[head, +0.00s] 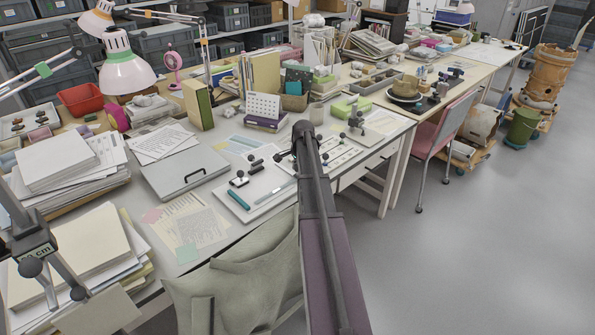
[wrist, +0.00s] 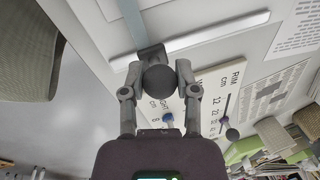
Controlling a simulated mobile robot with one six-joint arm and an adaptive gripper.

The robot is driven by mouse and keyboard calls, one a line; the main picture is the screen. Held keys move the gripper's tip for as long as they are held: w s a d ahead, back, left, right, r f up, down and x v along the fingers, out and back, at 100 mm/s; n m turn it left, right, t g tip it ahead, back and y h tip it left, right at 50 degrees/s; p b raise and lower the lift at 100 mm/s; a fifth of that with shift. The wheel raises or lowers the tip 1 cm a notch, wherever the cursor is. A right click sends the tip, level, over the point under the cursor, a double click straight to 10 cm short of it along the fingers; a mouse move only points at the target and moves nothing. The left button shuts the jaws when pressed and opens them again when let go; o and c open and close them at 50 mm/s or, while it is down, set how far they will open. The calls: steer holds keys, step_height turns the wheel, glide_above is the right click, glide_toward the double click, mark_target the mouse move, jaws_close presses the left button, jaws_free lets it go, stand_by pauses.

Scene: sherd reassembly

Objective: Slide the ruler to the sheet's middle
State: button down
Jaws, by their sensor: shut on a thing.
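In the wrist view my gripper (wrist: 160,78) has its two fingers closed on a round dark knob (wrist: 160,82). The knob sits on a small dark block (wrist: 152,54), where a pale blue strip (wrist: 131,18) and a long white bar (wrist: 218,34) meet. I cannot tell for sure which of these is the ruler. In the head view my gripper (head: 304,130) is at the far end of my arm, over the white table; my arm hides much of what it holds.
Beside my gripper lie white cards with printed cm scales (wrist: 232,82) and a small dark-knobbed slider (wrist: 231,133). More dark knobs (head: 238,181) stand left of my arm, near a teal stick (head: 239,200). A grey flat case (head: 185,172) and a chair (head: 240,265) are close.

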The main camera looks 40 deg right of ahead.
steer(key=w, duration=0.4)
steer(key=shift+w+a, duration=0.15)
steer(key=shift+w, duration=0.2)
steer(key=shift+c, duration=1.8)
jaws_free()
steer(key=s+a+r+n+p, duration=0.1)
steer(key=a, duration=0.4)
steer(key=s+a+r+n+p, duration=0.1)
steer(key=a+n, duration=0.1)
steer(key=a, duration=0.3)
steer(key=s+a+r+n+p, duration=0.1)
steer(key=a+n, duration=0.1)
steer(key=a, duration=0.2)
steer(key=shift+s+a+r+g+p, duration=0.15)
steer(key=shift+a+g+p, duration=0.15)
steer(key=shift+a, duration=0.1)
steer(key=s+a+r+n+p, duration=0.2)
steer(key=s+a+n, duration=0.2)
steer(key=a, duration=0.5)
steer(key=s+a+r+n+g+p, duration=0.1)
steer(key=s+a+r+n+p, duration=0.2)
steer(key=s+a+n, duration=0.2)
steer(key=s+a+r+n+p, duration=0.2)
steer(key=s+a+n, duration=0.3)
steer(key=s+a, duration=0.5)
steer(key=a+p, duration=0.1)
steer(key=a, duration=0.3)
steer(key=shift+a+r+g, duration=0.3)
steer(key=shift+a+r, duration=0.05)
steer(key=shift+r, duration=0.05)
